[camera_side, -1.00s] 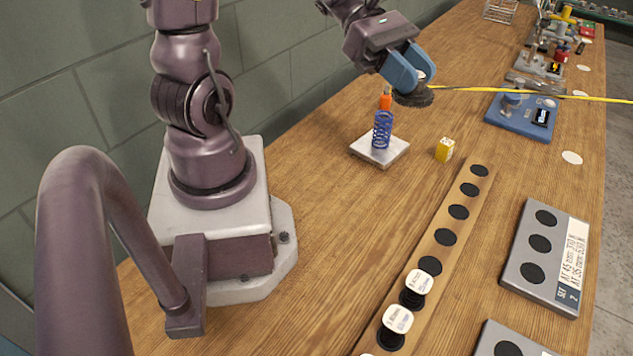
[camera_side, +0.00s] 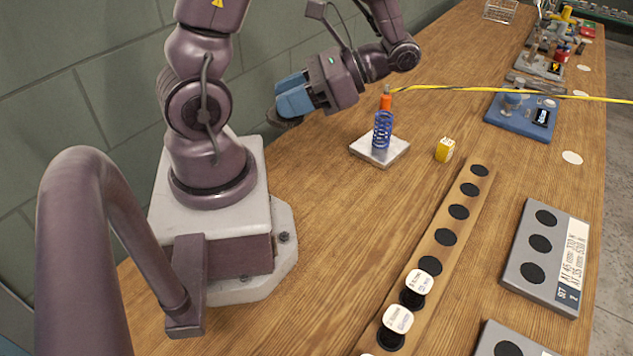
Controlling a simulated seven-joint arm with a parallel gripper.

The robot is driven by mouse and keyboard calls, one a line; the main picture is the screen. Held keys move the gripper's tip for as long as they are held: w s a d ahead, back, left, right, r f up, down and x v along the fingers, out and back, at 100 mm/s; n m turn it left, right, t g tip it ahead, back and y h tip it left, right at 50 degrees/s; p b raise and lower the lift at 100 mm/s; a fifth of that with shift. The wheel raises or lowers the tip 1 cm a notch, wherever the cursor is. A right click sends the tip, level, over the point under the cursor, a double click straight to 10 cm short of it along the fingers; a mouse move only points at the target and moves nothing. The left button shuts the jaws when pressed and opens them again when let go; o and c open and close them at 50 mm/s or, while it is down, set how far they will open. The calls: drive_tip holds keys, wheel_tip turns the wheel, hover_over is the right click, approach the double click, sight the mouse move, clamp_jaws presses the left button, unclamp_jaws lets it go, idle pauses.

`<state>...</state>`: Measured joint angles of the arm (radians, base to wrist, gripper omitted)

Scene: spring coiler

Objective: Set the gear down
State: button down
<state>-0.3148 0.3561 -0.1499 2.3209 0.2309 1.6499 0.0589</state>
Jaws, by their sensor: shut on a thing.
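My gripper (camera_side: 288,104) is in the upper middle of the side view, left of the blue spring and close to the wall side of the table. Its blue fingers are shut on the gear (camera_side: 284,121), a dark round disc of which only the lower edge shows below the fingertips. The arm partly hides the gear.
A yellow block (camera_side: 445,149) is to the right. A wooden strip (camera_side: 402,290) holds white-capped pieces. Table left of the plate is clear.

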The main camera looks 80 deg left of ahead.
drive_tip(key=w+a+r+m+t+y, duration=0.2)
drive_tip(key=a+m+y, duration=0.3)
drive_tip(key=m+y, duration=0.15)
drive_tip(key=m+t+y, duration=0.5)
hover_over(319, 185)
wheel_tip(319, 185, down, 16)
drive_tip(key=shift+f, duration=4.4)
drive_tip(key=shift+f, duration=0.1)
drive_tip(key=c, duration=0.8)
unclamp_jaws()
drive_tip(key=shift+c, duration=0.2)
drive_tip(key=shift+h, duration=0.25)
